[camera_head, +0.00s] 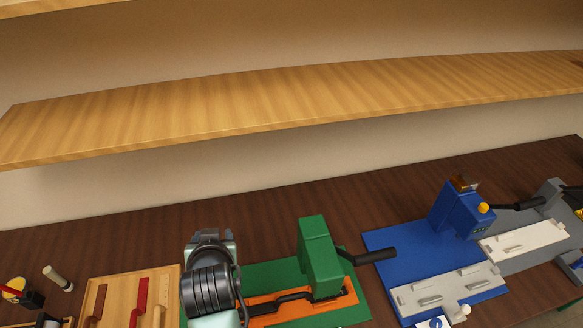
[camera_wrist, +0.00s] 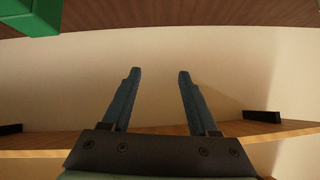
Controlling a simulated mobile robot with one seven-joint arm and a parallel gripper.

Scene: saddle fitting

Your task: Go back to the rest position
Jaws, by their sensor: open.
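My gripper (camera_wrist: 159,72) shows in the wrist view with its two dark blue-grey fingers spread apart and nothing between them. In the head view my arm's end (camera_head: 210,265) is at the lower middle-left, above the left part of a green mat (camera_head: 350,315), and its fingertips cannot be made out there. A green block-shaped fixture (camera_head: 319,258) with a black lever stands to its right, over an orange base piece (camera_head: 262,309). A green part also shows at the top left of the wrist view (camera_wrist: 30,16).
A wooden tray (camera_head: 91,274) with red and tan pieces lies left of my arm. A blue fixture (camera_head: 461,213) on a blue mat (camera_head: 385,248) and white plates (camera_head: 450,290) stand at right. A wooden shelf (camera_head: 280,98) hangs above the dark table (camera_head: 130,232).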

